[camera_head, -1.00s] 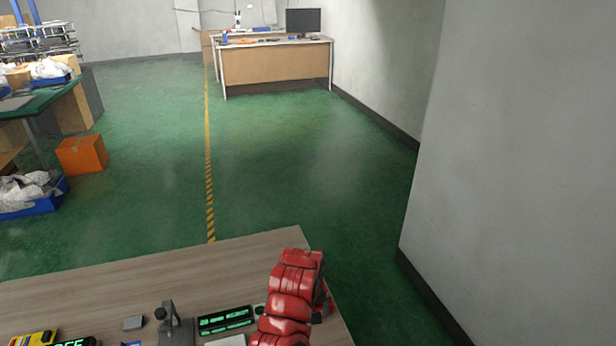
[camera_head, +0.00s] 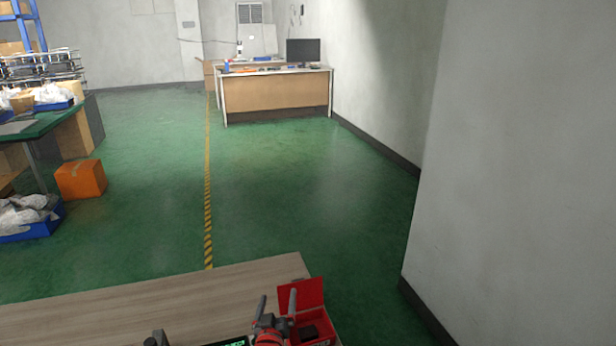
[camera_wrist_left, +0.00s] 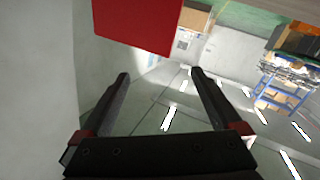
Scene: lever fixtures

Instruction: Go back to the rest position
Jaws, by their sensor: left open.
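My left gripper (camera_head: 278,295) is at the bottom of the head view, over the wooden table's right end. Its two dark fingers point up and stand apart, with nothing between them. The left wrist view also shows the open, empty fingers (camera_wrist_left: 160,75). My right gripper is in neither view. The top of a dark lever fixture (camera_head: 157,339) and a box with green lit marks (camera_head: 236,342) show at the bottom edge, mostly cut off.
A red box with a raised lid (camera_head: 303,294) sits beside the gripper at the right end of the wooden table (camera_head: 150,300). A grey wall (camera_head: 520,150) stands to the right. Green floor (camera_head: 270,200) lies open beyond. An orange box (camera_head: 81,179) is at left.

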